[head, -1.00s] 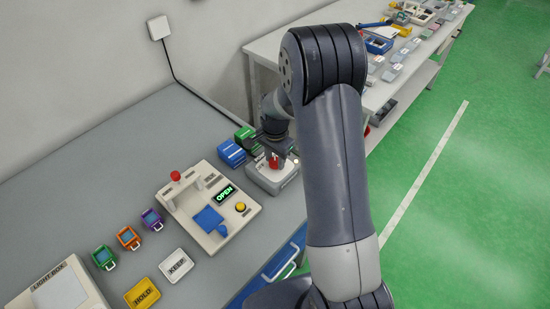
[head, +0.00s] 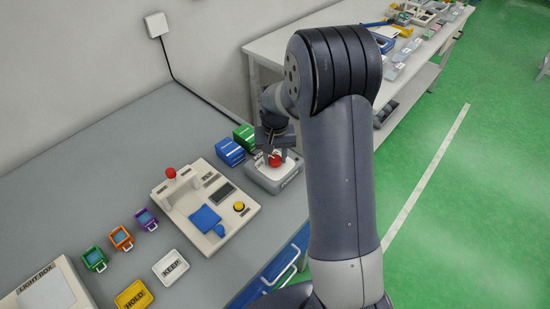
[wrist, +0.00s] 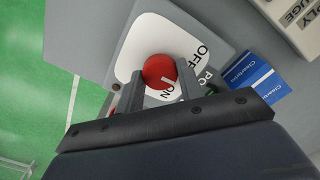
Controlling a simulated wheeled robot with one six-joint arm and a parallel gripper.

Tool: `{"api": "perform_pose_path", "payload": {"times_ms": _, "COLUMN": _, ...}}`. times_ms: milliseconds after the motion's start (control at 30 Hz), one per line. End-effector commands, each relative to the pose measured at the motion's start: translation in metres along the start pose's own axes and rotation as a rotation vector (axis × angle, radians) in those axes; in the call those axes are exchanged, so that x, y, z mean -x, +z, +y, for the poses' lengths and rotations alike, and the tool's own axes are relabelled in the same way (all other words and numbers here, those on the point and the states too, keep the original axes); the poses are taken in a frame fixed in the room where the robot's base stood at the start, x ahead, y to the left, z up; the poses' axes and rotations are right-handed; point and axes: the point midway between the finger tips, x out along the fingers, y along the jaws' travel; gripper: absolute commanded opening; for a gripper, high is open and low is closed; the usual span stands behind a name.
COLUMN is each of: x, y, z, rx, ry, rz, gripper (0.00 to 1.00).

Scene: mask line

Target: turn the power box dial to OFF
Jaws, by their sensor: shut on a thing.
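The power box (head: 262,177) is a grey box with a white top plate at the far right of the bench. Its round red dial (head: 275,159) also shows in the wrist view (wrist: 158,70), with ON and OFF lettering on the white plate around it. A short white mark on the dial points toward the lower right in the wrist view; I cannot tell exactly which label it meets. My gripper (wrist: 161,80) is shut on the dial, one finger on each side. My gripper (head: 274,150) partly hides the box in the head view.
Blue boxes (head: 229,152) and a green box (head: 244,137) stand close to the power box. A cream machine (head: 203,204) with a dark display (head: 222,193) is to the left. KEEP (head: 171,267) and HOLD (head: 134,296) trays lie at the front.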

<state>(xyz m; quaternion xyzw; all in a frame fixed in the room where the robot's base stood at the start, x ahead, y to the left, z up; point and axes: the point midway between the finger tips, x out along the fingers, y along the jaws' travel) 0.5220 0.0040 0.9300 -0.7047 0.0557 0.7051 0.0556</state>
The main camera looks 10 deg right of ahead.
Motion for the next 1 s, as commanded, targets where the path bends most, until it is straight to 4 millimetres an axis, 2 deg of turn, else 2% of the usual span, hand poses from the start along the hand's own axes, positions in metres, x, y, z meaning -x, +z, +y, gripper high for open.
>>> {"api": "perform_pose_path", "payload": {"times_ms": 600, "x": 0.0001, "y": -0.0008, "z": -0.0002, "rx": 0.549, "ry": 0.000, "rz": 0.003, "gripper": 0.13}}
{"api": "perform_pose_path", "payload": {"times_ms": 1000, "x": 0.0007, "y": -0.0006, "z": -0.0002, "rx": 0.733, "ry": 0.000, "rz": 0.002, "gripper": 0.13}}
